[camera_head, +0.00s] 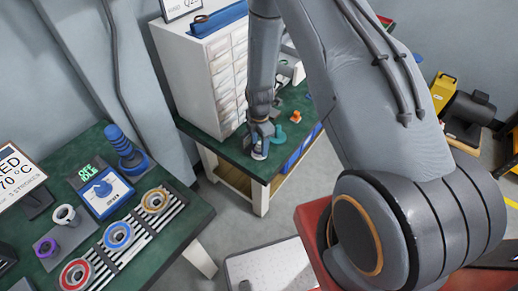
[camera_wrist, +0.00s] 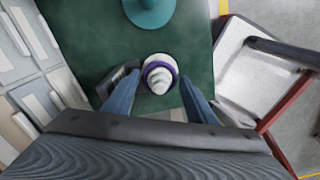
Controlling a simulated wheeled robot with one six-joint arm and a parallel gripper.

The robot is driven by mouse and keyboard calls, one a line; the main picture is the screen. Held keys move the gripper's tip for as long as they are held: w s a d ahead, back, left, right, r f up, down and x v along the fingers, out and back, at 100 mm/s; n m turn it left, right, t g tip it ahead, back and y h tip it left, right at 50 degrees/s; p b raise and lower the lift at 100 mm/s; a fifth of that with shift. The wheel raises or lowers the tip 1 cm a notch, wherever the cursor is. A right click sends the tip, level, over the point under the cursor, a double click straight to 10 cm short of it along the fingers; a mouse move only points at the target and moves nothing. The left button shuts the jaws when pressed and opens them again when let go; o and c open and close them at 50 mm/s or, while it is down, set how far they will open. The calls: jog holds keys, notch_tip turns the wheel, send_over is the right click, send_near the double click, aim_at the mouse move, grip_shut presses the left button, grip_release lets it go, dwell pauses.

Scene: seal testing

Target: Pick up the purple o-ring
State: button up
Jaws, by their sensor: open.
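The purple o-ring (camera_wrist: 158,65) sits around a white, ridged, tapered piece (camera_wrist: 161,82) on the green bench top in the wrist view. My gripper (camera_wrist: 160,77) is open, with one blue-grey finger on each side of the white piece and o-ring. Gaps show between the fingers and the piece. In the head view my gripper (camera_head: 260,138) is low over the near corner of the far green bench. The white piece shows small beneath it, and the o-ring is too small there to make out clearly.
A teal round-based object (camera_wrist: 150,10) stands just beyond the o-ring. White drawers (camera_head: 212,80) stand left of my gripper. An orange piece (camera_head: 296,117) lies farther along the bench. A separate green table (camera_head: 185,222) at left holds a blue-topped device and several rings on rails.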

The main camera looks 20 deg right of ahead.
jog(key=shift+f, duration=0.25)
dwell(0.3)
jog(key=c, duration=0.9)
jog(key=shift+o, duration=0.2)
jog(key=shift+r, duration=0.1)
jog(key=shift+r, duration=0.95)
notch_tip(320, 180, up, 8)
jog(key=shift+b, duration=1.2)
notch_tip(320, 180, up, 7)
jog(key=p, duration=0.4)
jog(key=shift+r+p, duration=0.15)
jog(key=shift+p, duration=0.15)
